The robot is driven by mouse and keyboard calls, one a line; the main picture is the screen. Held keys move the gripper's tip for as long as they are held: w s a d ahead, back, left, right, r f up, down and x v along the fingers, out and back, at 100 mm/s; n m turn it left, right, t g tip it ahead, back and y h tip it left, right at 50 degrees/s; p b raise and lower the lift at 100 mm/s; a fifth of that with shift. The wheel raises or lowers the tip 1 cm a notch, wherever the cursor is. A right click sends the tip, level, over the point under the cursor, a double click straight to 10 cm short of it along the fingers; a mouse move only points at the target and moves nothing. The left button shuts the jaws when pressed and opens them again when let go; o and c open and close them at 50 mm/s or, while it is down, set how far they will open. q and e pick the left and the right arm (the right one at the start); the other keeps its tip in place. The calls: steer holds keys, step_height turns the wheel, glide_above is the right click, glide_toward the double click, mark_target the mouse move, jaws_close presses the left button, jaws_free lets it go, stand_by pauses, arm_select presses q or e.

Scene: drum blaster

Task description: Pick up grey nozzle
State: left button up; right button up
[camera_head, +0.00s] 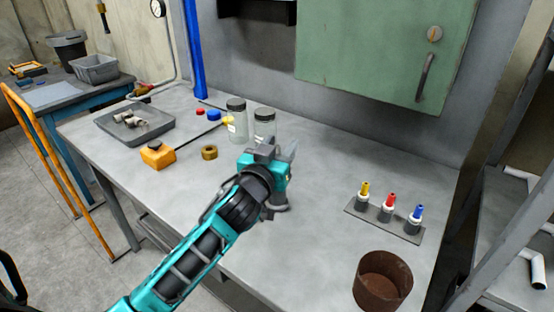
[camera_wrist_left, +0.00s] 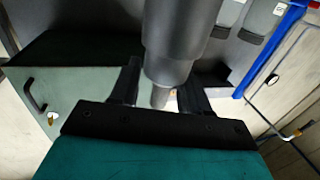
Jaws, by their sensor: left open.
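The grey nozzle (camera_wrist_left: 182,40) fills the top middle of the left wrist view, a stepped grey cylinder with its narrow end between my fingers. In the head view my left arm and gripper mostly hide it; a grey round part (camera_head: 280,203) shows just below the gripper, at the table. My left gripper (camera_head: 279,168) is open, low over the middle of the table. In the left wrist view its two dark fingers (camera_wrist_left: 160,92) stand on either side of the nozzle, and I cannot tell whether they touch it. My right gripper is not in view.
Two glass jars (camera_head: 264,124) stand behind the gripper. A holder (camera_head: 384,225) with yellow-, red- and blue-tipped pieces and a rusty can (camera_head: 382,282) are to the right. A grey tray (camera_head: 108,124), an orange block (camera_head: 157,155) and a brass ring (camera_head: 209,152) lie left. A green cabinet (camera_head: 375,50) hangs behind.

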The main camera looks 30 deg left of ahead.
arm_select(q)
steer(key=shift+w, duration=0.1)
jaws_close()
stand_by(0.4)
